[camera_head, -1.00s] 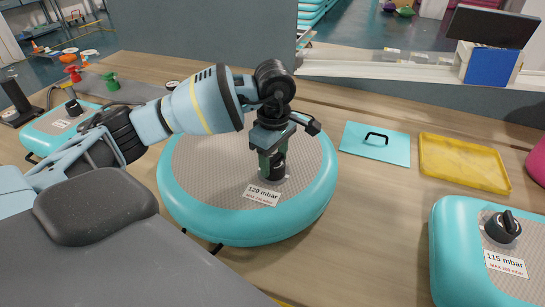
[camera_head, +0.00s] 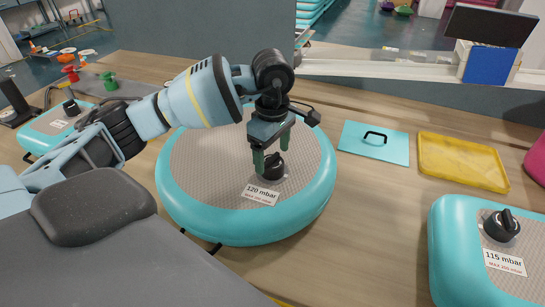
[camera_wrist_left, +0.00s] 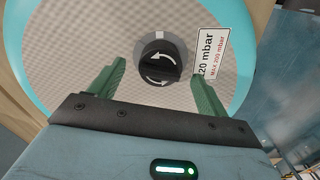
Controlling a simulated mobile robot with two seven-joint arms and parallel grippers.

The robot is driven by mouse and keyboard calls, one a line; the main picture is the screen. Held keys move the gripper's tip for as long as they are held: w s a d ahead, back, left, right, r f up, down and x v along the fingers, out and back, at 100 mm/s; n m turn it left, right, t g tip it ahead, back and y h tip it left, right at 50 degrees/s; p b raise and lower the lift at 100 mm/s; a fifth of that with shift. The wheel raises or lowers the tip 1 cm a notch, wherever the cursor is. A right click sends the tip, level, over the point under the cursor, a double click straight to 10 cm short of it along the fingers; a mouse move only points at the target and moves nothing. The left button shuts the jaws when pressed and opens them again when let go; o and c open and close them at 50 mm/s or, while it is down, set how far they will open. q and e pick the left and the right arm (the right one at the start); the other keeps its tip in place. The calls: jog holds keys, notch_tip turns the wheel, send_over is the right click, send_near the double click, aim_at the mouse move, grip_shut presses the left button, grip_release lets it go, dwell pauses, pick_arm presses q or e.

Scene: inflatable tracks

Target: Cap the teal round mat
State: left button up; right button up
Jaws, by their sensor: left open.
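The teal round mat (camera_head: 180,213) lies on the wooden table, with a grey textured top and a "120 mbar" label (camera_head: 260,195). A black cap (camera_head: 273,168) with white curved arrows sits on the valve in its top; it also shows in the left wrist view (camera_wrist_left: 160,62). My left gripper (camera_head: 272,160) is above the cap. Its green fingers (camera_wrist_left: 160,85) are spread apart, one to each side and short of the cap, with nothing between them. My right gripper is not in view.
A teal rectangular mat (camera_head: 455,250) with a black cap and "115 mbar" label is at the right. A teal panel with a handle (camera_head: 350,150) and a yellow tray (camera_head: 463,162) lie behind. Another teal mat (camera_head: 40,135) is at the far left.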

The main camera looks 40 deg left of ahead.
pick_arm(q)
notch_tip(320, 180, up, 6)
dwell(0.4)
jog(key=shift+s+f, duration=0.1)
dwell(0.5)
